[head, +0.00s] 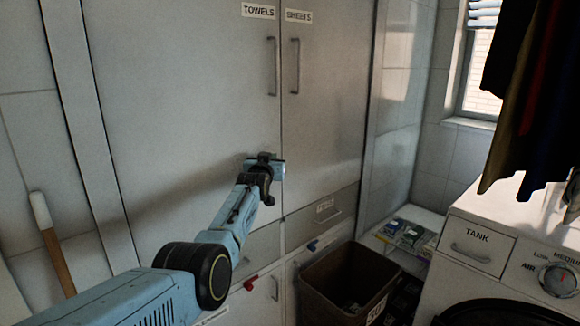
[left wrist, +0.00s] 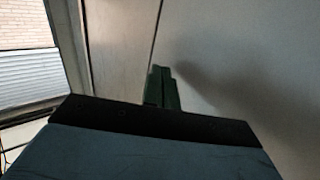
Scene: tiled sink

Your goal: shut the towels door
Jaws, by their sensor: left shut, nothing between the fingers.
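The towels door (head: 180,100) is a tall grey panel with a TOWELS label (head: 258,11) at its top and a vertical handle (head: 273,66) by its right edge. It looks level with the sheets door (head: 325,110), with only a thin seam between them. My left gripper (head: 277,170) is at the lower right part of the towels door, by the seam and below the handle. Its shut fingers also show in the left wrist view (left wrist: 162,88), pointing at the seam. Whether they touch the panel is unclear. My right gripper is out of view.
Below are drawers (head: 325,208) and lower doors with a red knob (head: 250,284) and a blue knob (head: 313,245). A dark bin (head: 345,283) stands in front. A washing machine (head: 510,240) is on the right, with clothes (head: 535,90) hanging above. A wooden-handled tool (head: 55,245) leans at left.

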